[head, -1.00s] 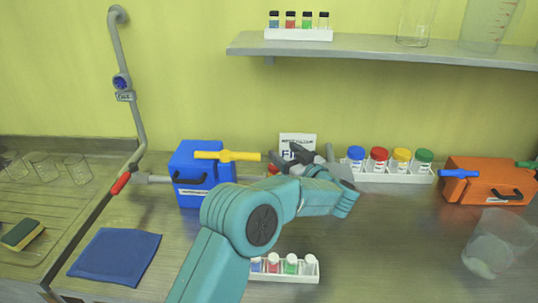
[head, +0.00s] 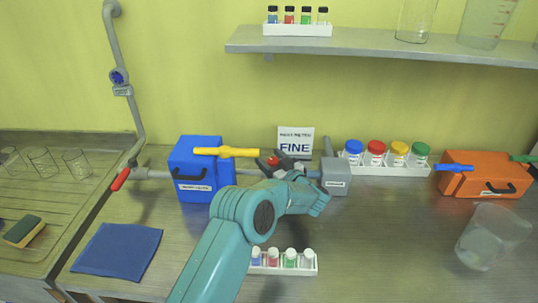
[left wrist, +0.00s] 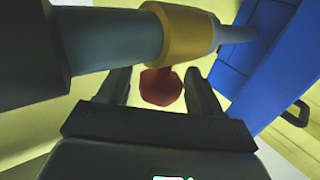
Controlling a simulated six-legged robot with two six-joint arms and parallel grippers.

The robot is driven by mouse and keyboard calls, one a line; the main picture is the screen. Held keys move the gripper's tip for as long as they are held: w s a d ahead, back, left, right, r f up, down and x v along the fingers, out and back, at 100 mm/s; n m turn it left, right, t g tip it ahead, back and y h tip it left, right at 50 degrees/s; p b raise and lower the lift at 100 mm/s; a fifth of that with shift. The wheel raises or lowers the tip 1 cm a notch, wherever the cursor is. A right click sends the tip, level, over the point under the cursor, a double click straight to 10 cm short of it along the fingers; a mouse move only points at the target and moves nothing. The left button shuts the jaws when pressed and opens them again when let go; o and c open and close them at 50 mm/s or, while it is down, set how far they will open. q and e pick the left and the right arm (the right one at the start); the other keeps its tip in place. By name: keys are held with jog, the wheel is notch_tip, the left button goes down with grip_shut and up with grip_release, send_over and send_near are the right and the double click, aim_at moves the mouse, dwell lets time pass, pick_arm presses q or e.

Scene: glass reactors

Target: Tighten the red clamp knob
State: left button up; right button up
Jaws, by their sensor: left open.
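The red clamp knob (left wrist: 161,88) is a faceted knob below a yellow clamp collar (left wrist: 178,32) on a grey pipe (left wrist: 118,42) in the left wrist view. In the head view the knob (head: 273,161) is a small red spot among my dark fingers. My left gripper (head: 268,164) is between the blue box and the grey box. In the left wrist view its two open fingers (left wrist: 160,84) stand on either side of the knob, with visible gaps. I cannot tell whether either finger touches it. My right gripper is not in view.
A blue box (head: 198,155) with a yellow lever (head: 226,152) stands close left of the gripper. A grey box (head: 336,178) stands right. A white rack of small vials (head: 285,271) sits in front. A jar rack (head: 390,169) and an orange box (head: 485,174) are further right.

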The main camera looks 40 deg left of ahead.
pick_arm(q)
jog(key=shift+w+a+r, duration=0.15)
jog(key=shift+a, duration=0.2)
jog(key=shift+a, duration=0.1)
jog(key=shift+c, duration=0.4)
jog(key=c, duration=0.9)
jog(key=shift+w+m+t, duration=0.1)
jog(key=shift+m+t, duration=0.2)
